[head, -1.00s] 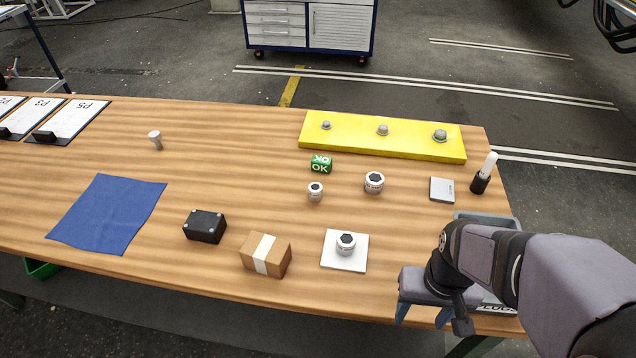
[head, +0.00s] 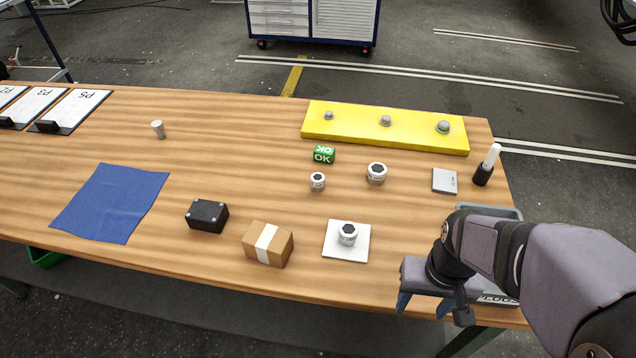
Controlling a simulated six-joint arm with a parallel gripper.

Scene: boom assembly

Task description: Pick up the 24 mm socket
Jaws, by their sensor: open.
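Three silver sockets with dark hex openings stand upright on the wooden table. The smallest socket (head: 318,181) is left of a larger socket (head: 377,173). Another socket (head: 348,233) stands on a white square plate (head: 347,252) nearer the front edge. I cannot read any size marking, so I cannot tell which is the 24 mm one. My gripper (head: 424,304) is at the front right of the table, right of the white plate. Its blue fingers point down, apart and empty, clear of all the sockets.
A yellow bar (head: 400,136) with several bolts lies at the back. A green OK cube (head: 324,154), a grey block (head: 445,181), a marker (head: 486,166), a cardboard box (head: 268,244) and a black box (head: 207,216) stand around. A grey bin (head: 490,213) is partly behind my arm.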

